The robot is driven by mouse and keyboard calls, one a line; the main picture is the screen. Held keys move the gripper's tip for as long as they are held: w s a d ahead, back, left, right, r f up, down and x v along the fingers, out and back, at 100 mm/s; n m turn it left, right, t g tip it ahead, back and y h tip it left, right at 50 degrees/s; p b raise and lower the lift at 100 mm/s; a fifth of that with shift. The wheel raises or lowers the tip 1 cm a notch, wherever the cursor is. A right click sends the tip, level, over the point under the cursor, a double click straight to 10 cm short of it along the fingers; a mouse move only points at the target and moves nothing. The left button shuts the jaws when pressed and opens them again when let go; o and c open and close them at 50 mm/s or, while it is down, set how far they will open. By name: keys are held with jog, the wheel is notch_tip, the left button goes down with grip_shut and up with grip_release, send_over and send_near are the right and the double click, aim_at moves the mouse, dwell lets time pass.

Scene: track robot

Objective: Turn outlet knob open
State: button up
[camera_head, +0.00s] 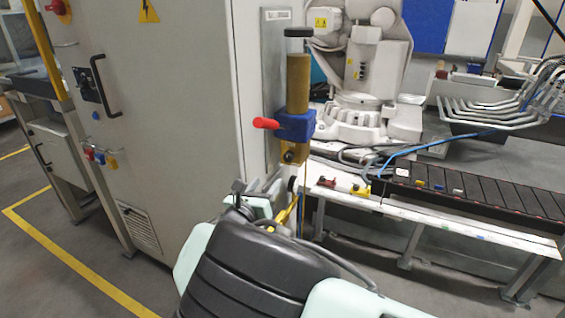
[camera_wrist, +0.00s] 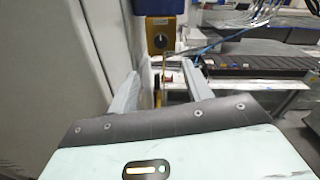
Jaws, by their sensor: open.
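A brass unit (camera_head: 298,84) with a blue middle block (camera_head: 295,126) is mounted upright on the side of the grey cabinet. A red handle (camera_head: 266,123) sticks out to its left, and a black cap (camera_head: 298,32) tops it. A dark round knob (camera_head: 289,157) sits on the lower brass block. This knob also shows in the wrist view (camera_wrist: 159,41); I cannot tell for certain which part is the outlet knob. My gripper (camera_wrist: 160,82) is open, its fingers apart with nothing held between them. It is below the brass block, and the knob appears beyond the fingertips.
The grey cabinet (camera_head: 165,120) stands close on the left. A white bench with a dark slotted strip (camera_head: 480,192) and bent metal tubes (camera_head: 490,108) lies to the right. A white machine (camera_head: 365,75) stands behind. Open floor lies at lower left.

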aim_at(287, 158)
jog(key=x, duration=1.4)
jog(key=shift+s+d, duration=0.1)
jog(key=shift+d, duration=0.05)
jog(key=c, duration=1)
